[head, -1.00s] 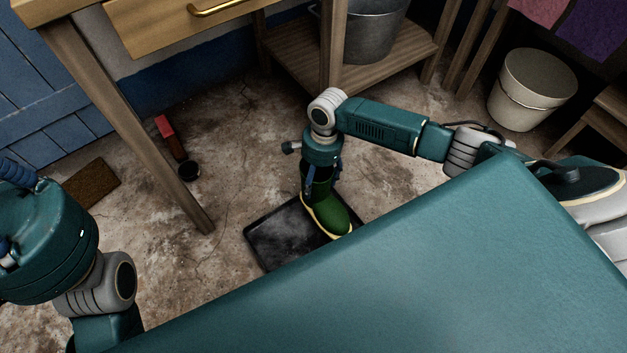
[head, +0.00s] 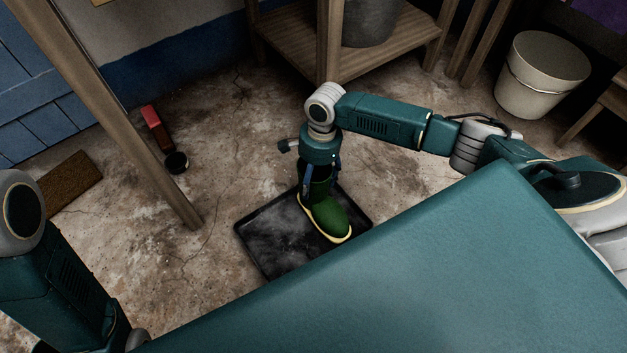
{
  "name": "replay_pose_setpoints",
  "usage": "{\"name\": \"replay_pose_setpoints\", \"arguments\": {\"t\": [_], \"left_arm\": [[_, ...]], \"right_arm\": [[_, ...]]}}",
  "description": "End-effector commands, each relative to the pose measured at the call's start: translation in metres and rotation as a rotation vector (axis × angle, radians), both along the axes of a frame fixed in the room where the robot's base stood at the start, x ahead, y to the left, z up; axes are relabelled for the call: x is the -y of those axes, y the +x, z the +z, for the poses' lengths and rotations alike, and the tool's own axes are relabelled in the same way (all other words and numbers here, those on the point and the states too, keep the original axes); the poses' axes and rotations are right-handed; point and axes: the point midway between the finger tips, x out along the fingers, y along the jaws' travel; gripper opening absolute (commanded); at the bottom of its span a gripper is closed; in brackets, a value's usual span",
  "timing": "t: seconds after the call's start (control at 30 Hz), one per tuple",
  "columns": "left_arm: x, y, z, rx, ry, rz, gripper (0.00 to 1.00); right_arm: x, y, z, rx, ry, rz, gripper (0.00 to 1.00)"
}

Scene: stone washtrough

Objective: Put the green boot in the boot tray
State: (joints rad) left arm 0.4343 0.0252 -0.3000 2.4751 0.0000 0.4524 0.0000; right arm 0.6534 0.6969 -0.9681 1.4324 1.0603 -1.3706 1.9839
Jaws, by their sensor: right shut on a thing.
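The green boot (head: 326,215) with a yellow sole edge is upright in the head view, its toe pointing down and to the right. My right gripper (head: 319,175) is shut on its upper shaft from above and hides the top of the boot. The black boot tray (head: 268,240) lies flat on the floor under the boot. The boot shows over the tray's right part; I cannot tell whether the sole touches it. My left arm comes in at the left edge, but its gripper is not in view.
A wooden table leg (head: 140,135) stands left of the tray. A red object (head: 152,117) and a small dark round tin (head: 176,162) lie behind it. A brown mat (head: 69,184) is at left. A pale bucket (head: 543,75) stands at right.

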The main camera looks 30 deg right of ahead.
Motion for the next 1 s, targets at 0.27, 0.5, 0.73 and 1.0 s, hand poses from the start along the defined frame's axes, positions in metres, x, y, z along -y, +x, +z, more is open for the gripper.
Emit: {"name": "replay_pose_setpoints", "arguments": {"t": [0.27, 0.5, 0.73, 1.0], "left_arm": [[0.0004, -0.0026, 0.0017, 0.008, 0.001, 0.001, 0.00], [0.0003, -0.0028, 0.0017, 0.009, 0.001, 0.000, 0.00], [0.0004, -0.0031, 0.0019, 0.010, 0.000, 0.000, 0.00], [0.0003, -0.0033, 0.0016, 0.010, 0.000, -0.001, 0.00]], "right_arm": [[-0.0002, 0.0009, 0.0001, 0.002, 0.001, 0.000, 0.11], [-0.0002, 0.0008, -0.0004, 0.001, 0.001, 0.000, 0.11], [-0.0001, 0.0006, -0.0042, 0.001, 0.001, 0.000, 0.11], [0.0001, 0.0007, -0.0055, 0.001, 0.000, 0.000, 0.92]]}}
